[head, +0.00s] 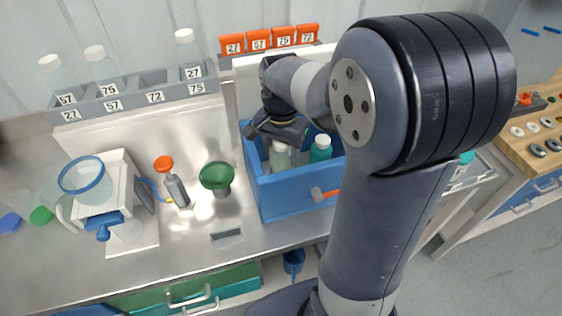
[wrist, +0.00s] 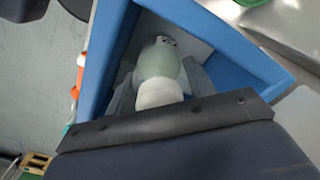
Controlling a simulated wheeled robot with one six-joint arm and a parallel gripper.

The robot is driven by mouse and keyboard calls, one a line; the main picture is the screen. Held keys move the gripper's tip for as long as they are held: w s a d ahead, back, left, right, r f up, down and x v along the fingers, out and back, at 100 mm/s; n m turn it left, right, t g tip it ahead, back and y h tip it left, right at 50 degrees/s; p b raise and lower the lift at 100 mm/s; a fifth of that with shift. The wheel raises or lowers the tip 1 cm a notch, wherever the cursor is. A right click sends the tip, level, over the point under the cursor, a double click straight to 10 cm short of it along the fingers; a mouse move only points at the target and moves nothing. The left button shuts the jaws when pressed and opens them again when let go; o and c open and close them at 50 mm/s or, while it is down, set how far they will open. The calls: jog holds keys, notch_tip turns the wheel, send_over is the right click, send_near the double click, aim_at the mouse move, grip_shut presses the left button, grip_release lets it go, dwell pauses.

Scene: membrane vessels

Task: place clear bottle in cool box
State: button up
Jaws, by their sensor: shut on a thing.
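The cool box (head: 290,198) is a blue open-topped box on the steel bench, with an orange latch on its front. My gripper (head: 277,141) reaches down into its left part. The gripper is shut on the clear bottle (head: 280,157), a pale greenish bottle with a white cap. In the wrist view the bottle (wrist: 162,66) stands between the two fingers (wrist: 160,88), inside the blue walls (wrist: 240,50) of the box. I cannot tell whether its base touches the box floor.
Orange numbered tags (head: 258,40) are behind the box. A green funnel (head: 216,176), an orange-topped item (head: 171,182) and a white apparatus (head: 122,205) stand left of the box.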

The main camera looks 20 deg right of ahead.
aim_at(281, 165)
notch_tip(281, 165, down, 4)
jog(key=shift+r, duration=0.1)
jog(key=shift+f, duration=0.55)
jog(key=shift+f+b, duration=0.1)
jog(key=shift+b, duration=0.25)
jog(key=o, duration=1.2)
